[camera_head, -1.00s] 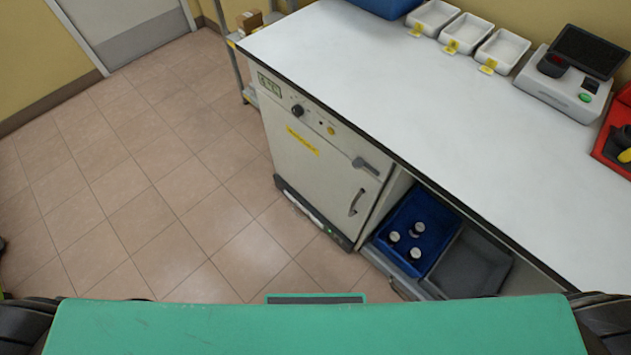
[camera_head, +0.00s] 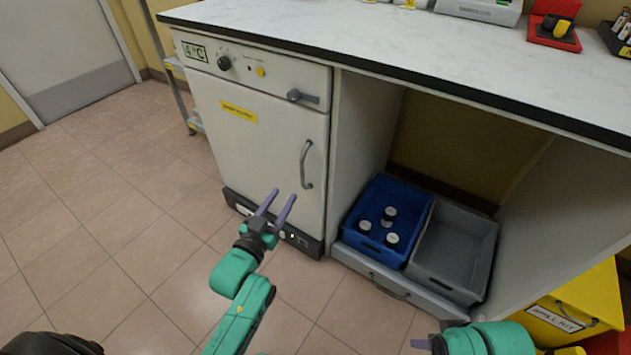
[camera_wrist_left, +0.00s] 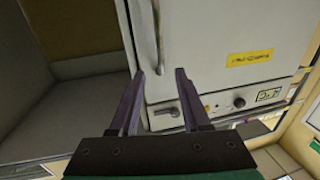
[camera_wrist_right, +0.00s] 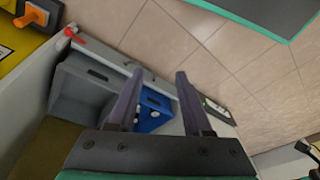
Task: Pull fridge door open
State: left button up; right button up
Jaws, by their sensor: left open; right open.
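The white fridge door (camera_head: 250,140) is shut under the counter, with a curved vertical handle (camera_head: 306,164) near its right edge and a latch lever (camera_head: 303,97) above it. My left gripper (camera_head: 277,204) is open and empty in front of the lower door, apart from the handle. The left wrist view shows the door (camera_wrist_left: 220,50) upside down, with the handle (camera_wrist_left: 158,36) beyond the open fingers (camera_wrist_left: 160,90). My right gripper (camera_head: 420,343) is low at the right, only partly in the head view. The right wrist view shows its fingers (camera_wrist_right: 160,95) open and empty.
Right of the fridge, a blue crate (camera_head: 362,242) holding several dark bottles and an empty grey crate (camera_head: 450,285) stand on a low drawer. A yellow spill kit bin (camera_head: 575,310) is at the lower right. Floor (camera_head: 110,220) left of the fridge is free.

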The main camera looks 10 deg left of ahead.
aim_at(301, 169)
pick_arm(q)
jog(key=w+b, duration=0.1)
jog(key=w, duration=0.3)
jog(key=w+d+b, duration=0.1)
jog(key=w, duration=0.3)
jog(key=w+d+b, duration=0.1)
jog(key=w, duration=0.3)
jog(key=shift+w+d, duration=0.1)
jog(key=shift+w, duration=0.2)
pick_arm(e)
jog(key=w+a+f+t+y, duration=0.3)
jog(key=w+a+f+t, duration=0.1)
jog(key=a, duration=0.4)
jog(key=shift+w+f+n+t, duration=0.3)
jog(key=shift+w+f, duration=0.25)
jog(key=shift+f, duration=0.4)
pick_arm(q)
jog(key=shift+c, duration=0.4)
pick_arm(e)
jog(key=shift+a, duration=0.1)
pick_arm(q)
grip_shut()
